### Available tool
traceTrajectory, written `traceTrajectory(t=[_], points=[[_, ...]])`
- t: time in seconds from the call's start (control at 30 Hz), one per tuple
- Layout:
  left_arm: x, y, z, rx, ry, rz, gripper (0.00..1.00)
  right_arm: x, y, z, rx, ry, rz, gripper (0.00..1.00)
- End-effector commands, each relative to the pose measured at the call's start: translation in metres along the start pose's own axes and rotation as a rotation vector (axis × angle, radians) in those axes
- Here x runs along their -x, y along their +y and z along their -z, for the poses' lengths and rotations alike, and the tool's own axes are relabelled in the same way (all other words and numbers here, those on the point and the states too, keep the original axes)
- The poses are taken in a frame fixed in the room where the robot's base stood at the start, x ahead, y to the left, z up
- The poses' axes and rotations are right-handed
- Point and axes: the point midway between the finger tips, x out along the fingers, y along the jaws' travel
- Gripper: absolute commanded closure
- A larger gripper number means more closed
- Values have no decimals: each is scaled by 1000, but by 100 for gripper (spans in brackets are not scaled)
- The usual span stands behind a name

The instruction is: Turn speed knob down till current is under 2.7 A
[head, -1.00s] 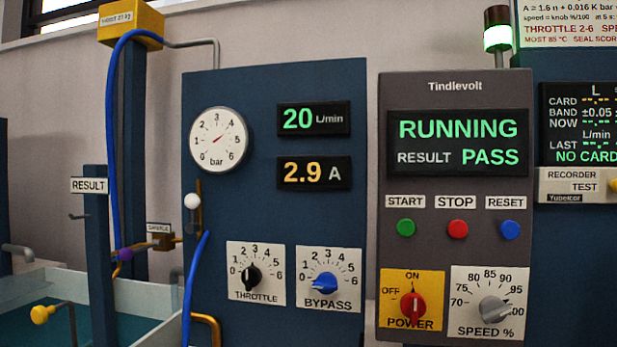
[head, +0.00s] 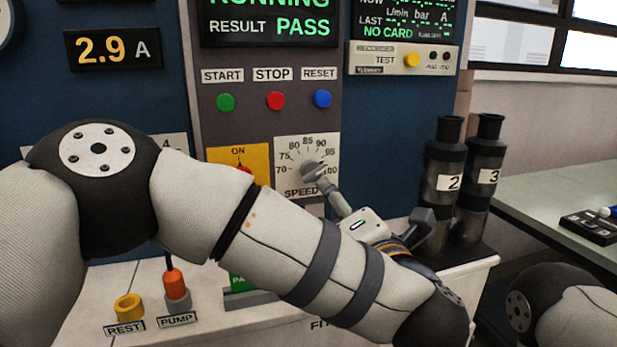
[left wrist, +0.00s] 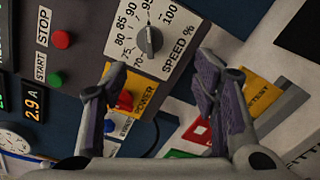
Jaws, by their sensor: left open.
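The grey speed knob (head: 309,169) sits on its white SPEED % dial plate, partly covered by a finger of my left gripper in the head view. The left wrist view shows the knob (left wrist: 150,40) beyond the two open fingers, roughly in line with the gap between them. My left gripper (left wrist: 154,78) is open and holds nothing. I cannot tell whether a finger touches the knob, nor its exact setting. The amber current display (head: 112,48) reads 2.9 A. My right gripper is out of view.
The red power knob (left wrist: 125,101) on its yellow plate is close to the left gripper's fingers. START (head: 226,102), STOP (head: 275,100) and RESET (head: 322,98) buttons sit above. Dark cylinders (head: 444,185) marked 2 and 3 stand to the right. The display above shows RUNNING and PASS.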

Motion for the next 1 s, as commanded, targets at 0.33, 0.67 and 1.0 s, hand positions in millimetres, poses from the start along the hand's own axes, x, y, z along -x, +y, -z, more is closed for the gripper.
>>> traceTrajectory(t=[0.33,0.67,1.0], points=[[-62,10,0,58,32,-21,46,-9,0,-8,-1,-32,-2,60],[-116,11,0,54,25,-19,46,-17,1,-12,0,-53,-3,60],[-118,13,-1,54,23,-20,59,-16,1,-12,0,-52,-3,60]])
